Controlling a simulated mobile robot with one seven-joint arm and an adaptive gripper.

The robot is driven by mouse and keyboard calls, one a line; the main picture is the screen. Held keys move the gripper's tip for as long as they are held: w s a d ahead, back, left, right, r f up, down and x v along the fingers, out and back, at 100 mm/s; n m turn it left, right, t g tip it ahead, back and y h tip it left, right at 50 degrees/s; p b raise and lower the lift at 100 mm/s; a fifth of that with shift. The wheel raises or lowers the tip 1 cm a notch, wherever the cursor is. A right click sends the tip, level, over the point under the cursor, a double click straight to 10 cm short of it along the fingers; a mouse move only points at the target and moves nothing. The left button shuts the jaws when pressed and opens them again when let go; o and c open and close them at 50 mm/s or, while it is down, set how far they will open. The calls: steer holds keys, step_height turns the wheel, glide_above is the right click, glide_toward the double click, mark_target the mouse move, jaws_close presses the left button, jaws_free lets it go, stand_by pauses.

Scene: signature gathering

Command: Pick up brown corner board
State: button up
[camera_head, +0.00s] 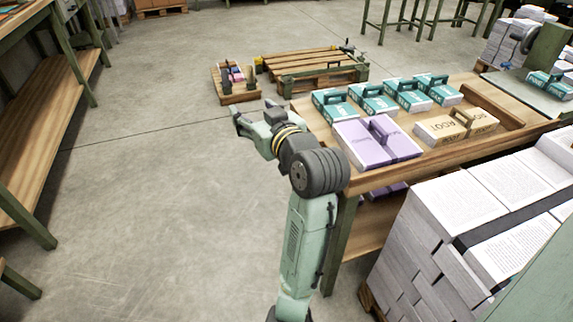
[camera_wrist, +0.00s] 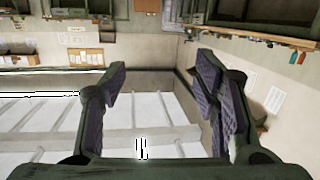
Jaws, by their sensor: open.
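The likely brown corner board is a tan-brown piece with dark lettering (camera_head: 440,131), lying toward the right of the wooden table (camera_head: 345,176) in the head view. It has a raised upright part near its middle. Its exact shape is hard to tell. My gripper (camera_head: 252,112) is left of the table, over the floor and well apart from the brown piece. In the wrist view, my gripper (camera_wrist: 160,75) has its two fingers spread with nothing between them. The brown piece does not show clearly in the wrist view.
Purple pieces (camera_head: 357,146) lie left of the brown one, with several teal pieces (camera_head: 407,95) behind. Paper stacks (camera_head: 470,209) stand at the table's front right. A low pallet (camera_head: 320,68) and a small crate (camera_head: 238,98) sit behind.

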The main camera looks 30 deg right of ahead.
steer(key=s+d+f+m+g+h, duration=0.25)
steer(key=s+d+f, duration=0.35)
steer(key=s+d, duration=0.55)
step_height(320, 180, down, 9)
steer(key=w+f+p, duration=0.1)
steer(key=w+f, duration=0.1)
steer(key=w, duration=0.4)
steer(key=shift+d+g, duration=0.4)
steer(key=shift+g, duration=0.05)
steer(key=shift+f+y, duration=0.1)
steer(key=shift+y, duration=0.15)
steer(key=shift+c, duration=0.5)
steer(key=c, duration=0.8)
steer(key=shift+c, duration=0.2)
